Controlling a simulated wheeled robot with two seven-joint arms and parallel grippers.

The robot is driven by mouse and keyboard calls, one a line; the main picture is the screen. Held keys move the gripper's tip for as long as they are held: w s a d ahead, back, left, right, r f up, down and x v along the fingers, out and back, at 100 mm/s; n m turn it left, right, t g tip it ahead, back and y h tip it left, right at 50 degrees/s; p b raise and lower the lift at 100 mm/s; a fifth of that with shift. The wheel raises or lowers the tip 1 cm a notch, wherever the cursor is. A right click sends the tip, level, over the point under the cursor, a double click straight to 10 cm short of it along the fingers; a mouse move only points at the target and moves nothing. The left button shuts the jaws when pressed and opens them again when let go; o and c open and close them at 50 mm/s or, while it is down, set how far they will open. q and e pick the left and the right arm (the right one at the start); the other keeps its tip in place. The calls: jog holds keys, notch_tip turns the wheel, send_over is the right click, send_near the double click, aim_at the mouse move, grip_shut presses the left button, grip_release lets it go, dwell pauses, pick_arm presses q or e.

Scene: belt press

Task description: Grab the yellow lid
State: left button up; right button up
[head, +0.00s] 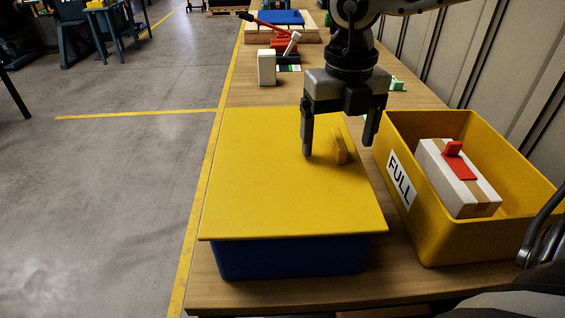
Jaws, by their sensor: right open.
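The yellow lid (270,190) lies flat on top of a blue bin (290,258) on the wooden table. A yellow handle (340,146) stands up from the lid near its right side. My right gripper (338,150) is open and points down over the lid's right part. Its fingers appear to stand on either side of the handle, with room between them and it; whether a finger touches the lid cannot be told. My left gripper is not in view.
A yellow crate (440,247) marked FULL stands close to the right of the blue bin, holding a white box (462,188) with a red piece on it. Farther back are a white block (267,68) and a red-handled press (284,46). A panelled wall runs along the right.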

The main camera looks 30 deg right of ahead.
grip_shut()
jog(key=shift+r+p, duration=0.95)
jog(key=shift+r, duration=1.1)
